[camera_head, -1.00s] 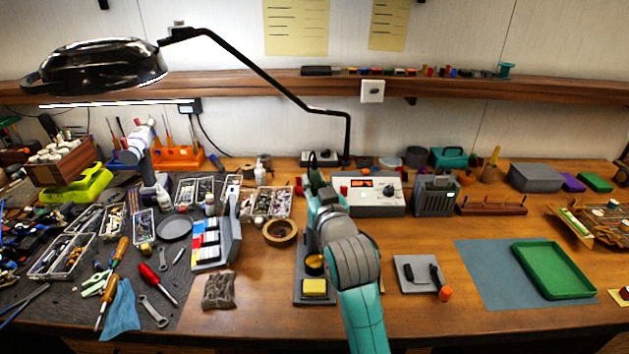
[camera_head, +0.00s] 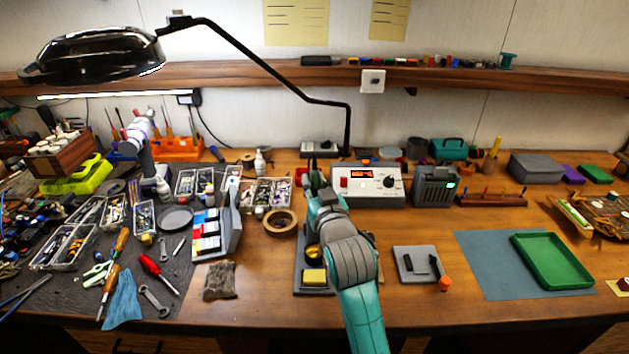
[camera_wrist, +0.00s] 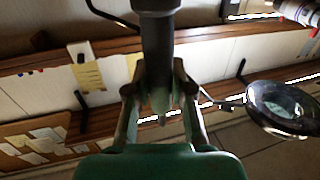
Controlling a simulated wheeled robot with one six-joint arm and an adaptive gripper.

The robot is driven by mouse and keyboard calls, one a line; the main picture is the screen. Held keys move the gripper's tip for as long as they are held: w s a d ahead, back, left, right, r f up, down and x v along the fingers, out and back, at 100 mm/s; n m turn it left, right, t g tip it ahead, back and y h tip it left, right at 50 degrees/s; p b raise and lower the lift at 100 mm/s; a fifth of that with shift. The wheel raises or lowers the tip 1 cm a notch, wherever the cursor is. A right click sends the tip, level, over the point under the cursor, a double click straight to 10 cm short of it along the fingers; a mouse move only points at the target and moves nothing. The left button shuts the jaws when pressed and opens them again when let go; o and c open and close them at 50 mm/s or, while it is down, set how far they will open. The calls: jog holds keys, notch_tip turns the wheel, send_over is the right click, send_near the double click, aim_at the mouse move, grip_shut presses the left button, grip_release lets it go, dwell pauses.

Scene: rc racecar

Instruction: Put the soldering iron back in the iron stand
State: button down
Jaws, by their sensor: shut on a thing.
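My gripper (camera_wrist: 160,95) is shut on the soldering iron (camera_wrist: 157,45), a dark grey, round-bodied thing between its two fingers in the wrist view. In the head view my arm reaches over the bench and hides most of the held iron. The iron stand (camera_head: 299,287) is a dark base left of my forearm, with a yellow sponge and a round brass-coloured cleaner on it. My arm covers its right and back parts, so its holder does not show clearly. I cannot tell how far the iron is from it.
A white soldering station (camera_head: 368,183) and a grey box-shaped unit (camera_head: 434,187) stand behind the arm. A tape roll (camera_head: 280,222) lies to the left. A grey plate (camera_head: 410,272) with black parts lies to the right, near a green tray (camera_head: 550,282). A lamp arm (camera_head: 346,135) rises behind.

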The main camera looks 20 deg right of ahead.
jog(key=shift+f, duration=0.65)
jog(key=c, duration=0.5)
grip_release()
jog(key=shift+c, duration=0.2)
jog(key=shift+s, duration=0.1)
jog(key=shift+s+a+r, duration=0.1)
jog(key=shift+s+r, duration=0.25)
jog(key=shift+s, duration=0.8)
jog(key=shift+s+a+r, duration=0.1)
jog(key=shift+s+r, duration=0.25)
jog(key=shift+s, duration=0.8)
jog(key=shift+s+r, duration=0.35)
jog(key=shift+s, duration=0.8)
